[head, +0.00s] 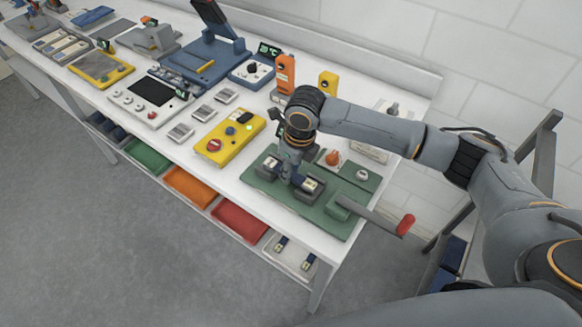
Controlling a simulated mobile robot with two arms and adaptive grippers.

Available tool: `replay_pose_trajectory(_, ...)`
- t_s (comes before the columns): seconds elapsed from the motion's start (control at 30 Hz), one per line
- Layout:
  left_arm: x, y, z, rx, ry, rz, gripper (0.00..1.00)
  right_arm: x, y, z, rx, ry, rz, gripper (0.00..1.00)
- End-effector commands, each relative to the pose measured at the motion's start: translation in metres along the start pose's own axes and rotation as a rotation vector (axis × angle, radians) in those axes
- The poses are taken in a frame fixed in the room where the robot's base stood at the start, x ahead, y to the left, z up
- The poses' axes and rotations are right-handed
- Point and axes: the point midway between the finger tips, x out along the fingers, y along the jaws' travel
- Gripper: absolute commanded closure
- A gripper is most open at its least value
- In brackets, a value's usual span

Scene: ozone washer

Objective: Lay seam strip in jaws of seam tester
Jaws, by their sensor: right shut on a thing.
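The seam tester (335,221) is a green base plate at the near right end of the table. It has two dark grey jaw blocks, a left one (267,171) and a right one (313,188). My right gripper (287,177) points down between the two jaws, low over the plate. It is shut on the seam strip, which is mostly hidden by the fingers. Small dark blue and pale parts show at the jaw tops; I cannot tell whether they are strip ends. My left gripper is not in view.
A crank with a red knob (405,225) sticks out at the tester's right front. A yellow control box (229,138) stands left of it. Orange (285,73) and yellow (327,83) devices stand behind. A white tray (291,258) with two strips is on the shelf below.

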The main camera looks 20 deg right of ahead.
Motion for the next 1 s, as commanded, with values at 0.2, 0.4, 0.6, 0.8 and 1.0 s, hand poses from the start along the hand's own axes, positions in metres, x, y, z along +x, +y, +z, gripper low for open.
replay_pose_trajectory(0.2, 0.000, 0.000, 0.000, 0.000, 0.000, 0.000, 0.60, 0.002, 0.000, -0.001, 0.000, 0.001, 0.000, 0.50)
replay_pose_trajectory(0.4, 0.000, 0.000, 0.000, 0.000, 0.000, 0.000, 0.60, 0.002, 0.000, 0.000, 0.000, 0.001, 0.000, 0.50)
replay_pose_trajectory(0.6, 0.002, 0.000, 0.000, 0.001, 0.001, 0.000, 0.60, -0.010, 0.000, 0.001, -0.001, -0.002, -0.002, 0.50)
replay_pose_trajectory(0.8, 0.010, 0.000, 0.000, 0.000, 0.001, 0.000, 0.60, -0.049, -0.001, 0.002, -0.001, -0.005, -0.003, 0.50)
replay_pose_trajectory(1.0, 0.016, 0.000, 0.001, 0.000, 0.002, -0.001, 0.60, -0.090, -0.001, 0.001, -0.001, -0.003, -0.002, 0.50)
